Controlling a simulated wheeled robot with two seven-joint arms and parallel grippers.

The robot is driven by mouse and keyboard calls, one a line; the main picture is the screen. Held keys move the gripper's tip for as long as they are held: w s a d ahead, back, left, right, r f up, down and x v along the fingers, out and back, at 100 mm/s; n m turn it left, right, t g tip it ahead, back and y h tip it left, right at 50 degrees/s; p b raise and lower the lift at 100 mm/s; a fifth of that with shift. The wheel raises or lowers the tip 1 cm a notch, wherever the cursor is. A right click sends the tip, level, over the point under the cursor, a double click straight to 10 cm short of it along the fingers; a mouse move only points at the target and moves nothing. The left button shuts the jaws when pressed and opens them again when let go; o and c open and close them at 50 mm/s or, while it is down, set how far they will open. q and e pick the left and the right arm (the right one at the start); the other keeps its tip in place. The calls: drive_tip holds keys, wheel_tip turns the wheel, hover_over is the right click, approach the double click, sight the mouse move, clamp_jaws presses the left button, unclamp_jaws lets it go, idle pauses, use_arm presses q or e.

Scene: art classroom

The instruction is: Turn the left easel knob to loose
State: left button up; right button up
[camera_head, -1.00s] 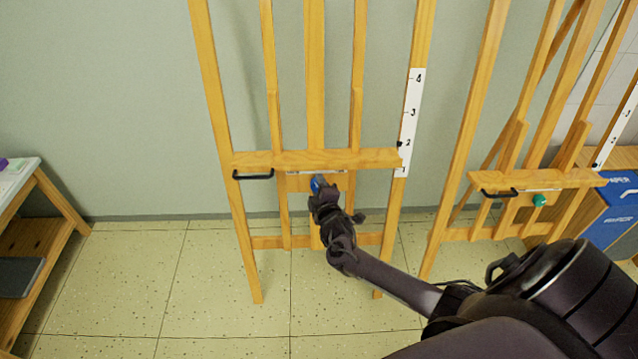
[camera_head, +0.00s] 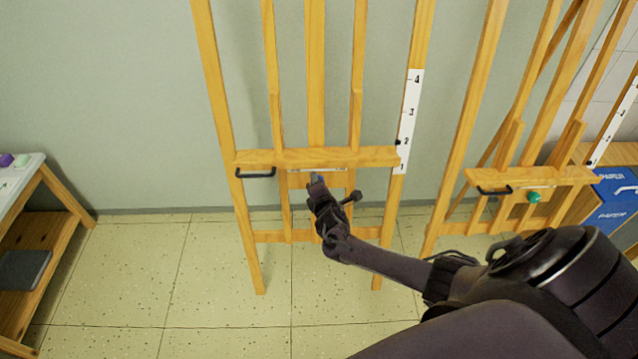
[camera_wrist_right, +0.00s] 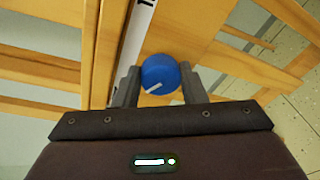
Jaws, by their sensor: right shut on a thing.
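The left easel (camera_head: 316,60) stands upright against the wall in the middle of the head view. Its blue round knob (camera_wrist_right: 161,72) sits between my right gripper's fingertips in the wrist view, with a white pointer line toward the picture's lower left. My right gripper (camera_head: 317,180) reaches in from the right, just below the easel's cross ledge (camera_head: 325,158), and is shut on the knob. In the head view the gripper mostly hides the knob. My left gripper is not in view.
A black handle (camera_head: 256,173) hangs at the ledge's left end, and a numbered white scale (camera_head: 410,120) is on the right post. A second easel (camera_head: 478,100) with a green knob (camera_head: 534,197) stands to the right. A wooden table (camera_head: 55,195) is at left.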

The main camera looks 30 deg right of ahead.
idle(0.5)
drive_tip(key=o, duration=1)
drive_tip(key=p+v, duration=0.1)
drive_tip(key=v, duration=0.6)
drive_tip(key=shift+s+a+r, duration=0.1)
drive_tip(key=shift+s+a, duration=0.1)
drive_tip(key=shift+s, duration=0.1)
